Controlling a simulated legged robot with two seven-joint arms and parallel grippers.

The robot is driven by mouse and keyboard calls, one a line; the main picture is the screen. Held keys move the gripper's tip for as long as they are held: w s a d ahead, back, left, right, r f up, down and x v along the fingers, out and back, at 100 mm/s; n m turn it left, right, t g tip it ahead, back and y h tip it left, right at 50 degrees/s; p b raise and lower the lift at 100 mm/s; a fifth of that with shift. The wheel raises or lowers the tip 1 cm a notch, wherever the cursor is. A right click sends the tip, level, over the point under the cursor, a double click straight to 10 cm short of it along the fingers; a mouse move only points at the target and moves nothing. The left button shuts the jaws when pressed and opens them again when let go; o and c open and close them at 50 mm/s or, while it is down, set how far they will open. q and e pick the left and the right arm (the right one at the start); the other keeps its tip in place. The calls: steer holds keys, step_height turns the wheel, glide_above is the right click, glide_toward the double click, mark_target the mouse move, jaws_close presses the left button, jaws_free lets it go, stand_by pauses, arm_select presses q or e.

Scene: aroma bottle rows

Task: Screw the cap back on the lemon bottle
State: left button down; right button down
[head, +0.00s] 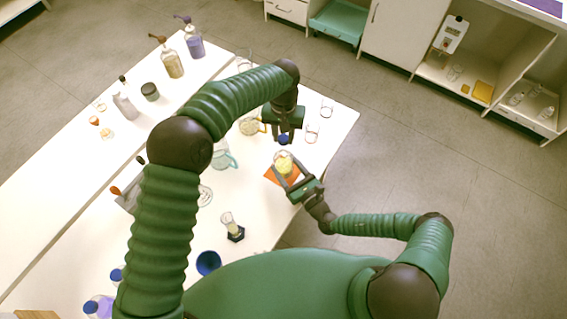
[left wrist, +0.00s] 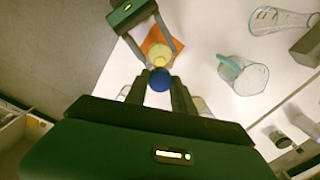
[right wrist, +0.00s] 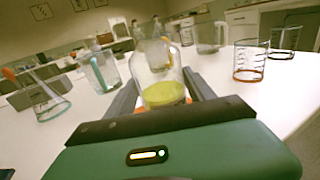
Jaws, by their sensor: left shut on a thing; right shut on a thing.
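The lemon bottle (head: 284,164) is clear with yellow liquid and stands over an orange mat (head: 270,178). My right gripper (head: 287,172) is shut on its sides; the right wrist view shows the bottle (right wrist: 162,80) upright between the fingers. My left gripper (head: 284,136) is shut on a blue cap (head: 284,140), just beyond the bottle in the head view. In the left wrist view the cap (left wrist: 159,80) sits between the fingertips, close to the bottle's yellow body (left wrist: 158,55). The cap hides part of the bottle there, so I cannot tell whether they touch.
A teal-handled jug (head: 223,157) and a yellowish jug (head: 250,126) stand left of the bottle. Beakers (head: 312,133) stand near the table's right edge. A blue cup (head: 208,262) and a small flask on a dark base (head: 235,234) are nearer me.

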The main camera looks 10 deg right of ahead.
mark_target(283, 145)
arm_select(q)
steer(key=shift+s+f, duration=0.1)
steer(key=shift+f, duration=2.35)
steer(key=shift+f, duration=0.1)
steer(key=shift+f, duration=0.75)
steer(key=shift+f, duration=0.6)
steer(key=n, duration=3.3)
steer(key=shift+w, duration=0.3)
